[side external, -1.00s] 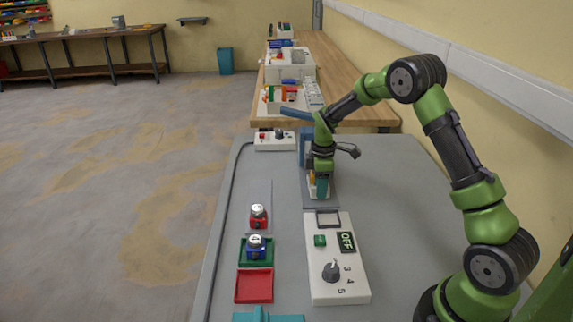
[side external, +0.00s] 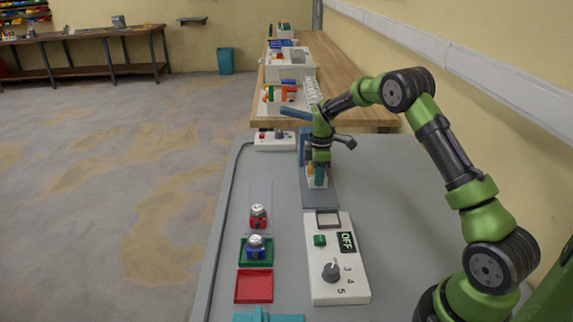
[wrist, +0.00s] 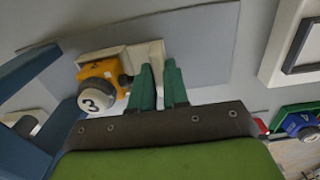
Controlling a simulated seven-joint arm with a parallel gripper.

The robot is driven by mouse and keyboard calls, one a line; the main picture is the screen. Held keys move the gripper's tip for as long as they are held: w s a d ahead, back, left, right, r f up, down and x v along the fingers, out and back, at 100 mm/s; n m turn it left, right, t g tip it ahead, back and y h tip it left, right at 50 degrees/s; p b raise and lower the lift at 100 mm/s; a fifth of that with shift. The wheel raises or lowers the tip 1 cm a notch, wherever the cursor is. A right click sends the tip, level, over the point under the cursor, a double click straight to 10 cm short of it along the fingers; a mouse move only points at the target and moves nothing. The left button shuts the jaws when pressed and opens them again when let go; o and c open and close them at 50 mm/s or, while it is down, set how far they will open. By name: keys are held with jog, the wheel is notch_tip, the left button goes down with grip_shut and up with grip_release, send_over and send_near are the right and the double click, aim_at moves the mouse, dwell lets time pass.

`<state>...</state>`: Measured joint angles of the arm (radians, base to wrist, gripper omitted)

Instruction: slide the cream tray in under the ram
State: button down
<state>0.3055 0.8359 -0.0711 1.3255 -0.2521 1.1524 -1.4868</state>
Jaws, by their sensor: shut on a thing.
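The cream tray (wrist: 140,50) lies on a grey plate (wrist: 205,45) and carries a yellow block with a white ball marked 3 (wrist: 97,92). My gripper (wrist: 160,68) is shut on the tray's cream end piece, with a green finger on each side. In the side view my gripper (side external: 319,170) is low over the plate, and the tray (side external: 318,184) shows just below it. The blue press frame (wrist: 28,72) stands at the left in the wrist view, beside the loaded end. The ram itself is not clearly visible; my gripper partly hides the press.
A cream control box (side external: 335,285) with a dial and an OFF display stands in front of the plate. Red and blue blocks (side external: 257,222) with white-topped pieces stand to the left, near a red tray (side external: 254,286). A small button box (side external: 275,141) sits behind.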

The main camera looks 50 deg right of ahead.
jog(key=shift+w+d, duration=1.25)
jog(key=c, duration=1.1)
grip_release()
notch_tip(320, 180, up, 17)
jog(key=shift+o, duration=0.3)
